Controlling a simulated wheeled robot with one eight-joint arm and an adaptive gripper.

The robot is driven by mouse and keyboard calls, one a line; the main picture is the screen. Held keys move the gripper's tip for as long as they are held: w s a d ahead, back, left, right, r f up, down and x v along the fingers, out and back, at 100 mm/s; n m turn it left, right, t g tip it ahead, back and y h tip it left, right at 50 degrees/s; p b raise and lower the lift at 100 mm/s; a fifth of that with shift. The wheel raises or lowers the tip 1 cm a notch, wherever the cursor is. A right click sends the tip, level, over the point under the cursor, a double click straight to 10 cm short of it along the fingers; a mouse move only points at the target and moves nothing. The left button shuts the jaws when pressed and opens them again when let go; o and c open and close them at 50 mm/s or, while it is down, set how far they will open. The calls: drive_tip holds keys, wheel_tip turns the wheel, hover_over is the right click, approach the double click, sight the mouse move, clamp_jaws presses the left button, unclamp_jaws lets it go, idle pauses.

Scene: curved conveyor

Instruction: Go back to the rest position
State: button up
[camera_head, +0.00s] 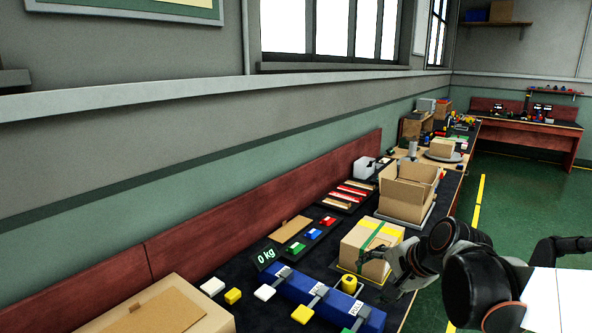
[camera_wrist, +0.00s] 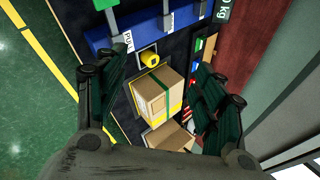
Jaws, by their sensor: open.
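My gripper (camera_head: 385,262) is at the right of the head view, at the end of my dark arm, in front of and partly over a closed cardboard box (camera_head: 365,241) with green and yellow bands. In the wrist view my gripper (camera_wrist: 160,88) has its fingers spread wide, with nothing held between them. The same box (camera_wrist: 157,97) lies below, seen between the fingers. A gap to the box seems to show, but I cannot tell its size.
A blue unit (camera_head: 320,300) with grey levers and a yellow cylinder (camera_head: 349,284) stand close by. An open carton (camera_head: 408,190) is behind the box. A "0 kg" display (camera_head: 266,257) stands left. Green floor (camera_head: 510,205) is clear right of the bench.

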drive_tip(key=s+d+r+n+h, duration=0.1)
drive_tip(key=s+n+h, duration=0.2)
drive_tip(key=s+n, duration=0.8)
drive_tip(key=s, duration=0.8)
drive_tip(key=shift+s+d, duration=0.15)
drive_tip(key=shift+s, duration=0.15)
